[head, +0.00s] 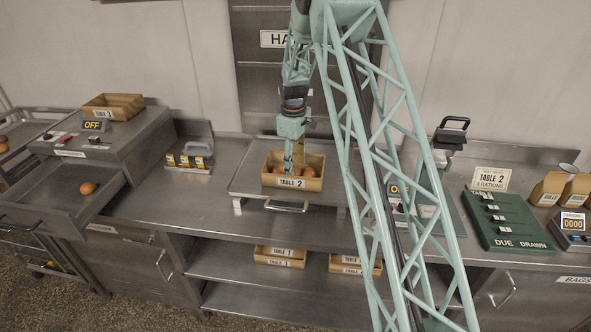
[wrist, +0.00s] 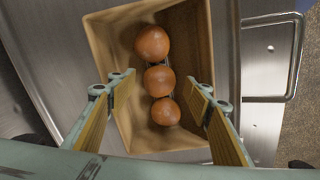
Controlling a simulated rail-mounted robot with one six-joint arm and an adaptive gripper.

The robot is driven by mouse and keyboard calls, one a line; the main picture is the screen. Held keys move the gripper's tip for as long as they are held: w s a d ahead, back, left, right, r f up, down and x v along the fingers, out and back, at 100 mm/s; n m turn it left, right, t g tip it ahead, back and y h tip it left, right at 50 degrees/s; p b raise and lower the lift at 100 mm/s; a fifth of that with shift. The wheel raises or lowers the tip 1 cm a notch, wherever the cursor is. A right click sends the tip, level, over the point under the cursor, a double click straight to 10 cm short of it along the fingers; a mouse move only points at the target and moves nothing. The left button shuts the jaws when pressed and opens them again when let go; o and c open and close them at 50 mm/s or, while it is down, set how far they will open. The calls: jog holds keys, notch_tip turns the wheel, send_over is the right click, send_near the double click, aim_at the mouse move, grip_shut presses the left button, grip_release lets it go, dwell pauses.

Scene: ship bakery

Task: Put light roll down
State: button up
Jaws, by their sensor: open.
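Three brown rolls lie in a row in the Table 2 box: one at the top of the wrist view (wrist: 152,43), a middle one (wrist: 159,80) and a lower one (wrist: 166,112). Which of them is the light roll I cannot tell. The tan box (head: 316,179) labelled "Table 2" stands on a raised metal board on the counter; its wall also shows in the wrist view (wrist: 104,40). My gripper (wrist: 163,95) is open, with its fingers at either side of the lower rolls and apart from them. In the head view my gripper (head: 298,158) points down into the box.
A single roll (head: 88,188) lies in the open metal drawer at left. A Table 3 box (head: 112,106) stands behind an OFF sign (head: 93,125). More boxes (head: 279,257) sit on the lower shelf. A green ration panel (head: 510,220) is at right.

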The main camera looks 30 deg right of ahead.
notch_tip(320, 180, up, 9)
jog(key=shift+s+a+r, duration=0.15)
jog(key=shift+a+r, duration=0.05)
dwell(0.3)
dwell(0.6)
